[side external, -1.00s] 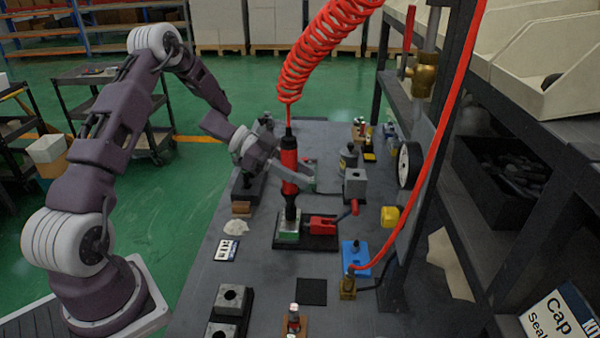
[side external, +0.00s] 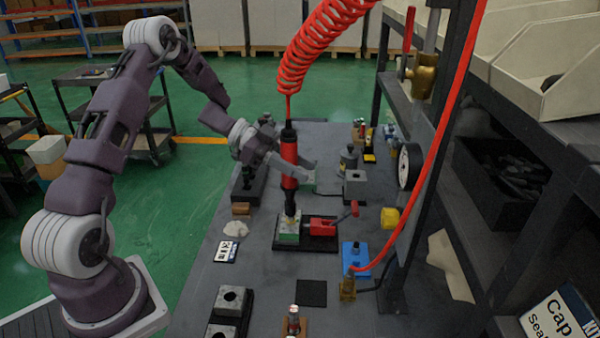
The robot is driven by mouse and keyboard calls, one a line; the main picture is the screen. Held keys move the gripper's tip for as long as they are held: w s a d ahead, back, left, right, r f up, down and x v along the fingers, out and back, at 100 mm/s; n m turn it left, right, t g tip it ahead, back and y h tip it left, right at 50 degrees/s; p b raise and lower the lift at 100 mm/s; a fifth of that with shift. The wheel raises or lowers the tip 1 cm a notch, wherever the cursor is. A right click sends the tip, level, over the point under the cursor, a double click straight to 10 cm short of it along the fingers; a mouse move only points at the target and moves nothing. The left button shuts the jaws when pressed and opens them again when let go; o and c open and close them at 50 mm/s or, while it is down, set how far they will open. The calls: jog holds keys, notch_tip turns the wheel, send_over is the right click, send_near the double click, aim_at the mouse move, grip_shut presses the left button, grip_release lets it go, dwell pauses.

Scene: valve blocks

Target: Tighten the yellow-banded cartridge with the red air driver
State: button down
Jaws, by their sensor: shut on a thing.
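The red air driver (side external: 289,153) stands upright near the middle of the bench, hung on a coiled red hose. My gripper (side external: 288,163) is shut on its red body, one finger showing on each side. The driver's dark lower end (side external: 290,203) is above a valve block (side external: 288,239) with a green side. A small brass-coloured piece (side external: 290,222) shows between them, probably the cartridge. Its yellow band is too small to make out, and I cannot tell whether the driver's tip touches it.
A red clamp (side external: 322,228) sits right of the valve block on a dark base. A grey block (side external: 355,187), a yellow piece (side external: 390,217) and a blue block (side external: 355,256) lie further right. A red hose and dark post bound the right side.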

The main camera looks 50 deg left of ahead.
aim_at(296, 140)
notch_tip(296, 140, up, 7)
jog(key=shift+f, duration=0.2)
dwell(0.6)
jog(key=shift+f, duration=4.6)
jog(key=shift+r, duration=0.1)
dwell(0.3)
jog(key=shift+r, duration=4.4)
